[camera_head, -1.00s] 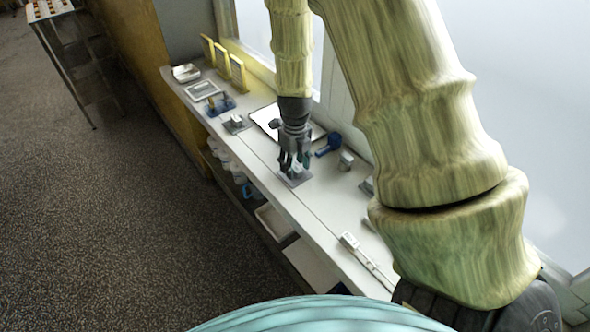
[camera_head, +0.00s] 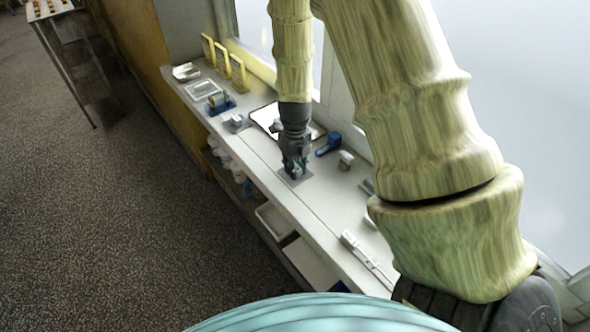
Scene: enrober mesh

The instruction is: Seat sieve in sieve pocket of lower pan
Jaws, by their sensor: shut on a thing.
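My gripper (camera_head: 295,172) points down over a small grey square plate (camera_head: 304,180) near the middle of the white counter. Its fingers are shut on a small pale piece at this plate. The fingers hide most of the piece, so I cannot tell whether it is the sieve or whether it rests on the plate. A similar grey square base with a pale piece on it (camera_head: 236,122) stands further left along the counter. I cannot tell which of these is the lower pan, and the sieve pocket is too small to make out.
A dark-rimmed white tray (camera_head: 264,116) lies behind my gripper. A blue scoop-like tool (camera_head: 328,144) and a small block (camera_head: 345,160) stand to its right. A long white tool (camera_head: 366,256) lies nearer. Yellow racks (camera_head: 222,62) stand at the far end.

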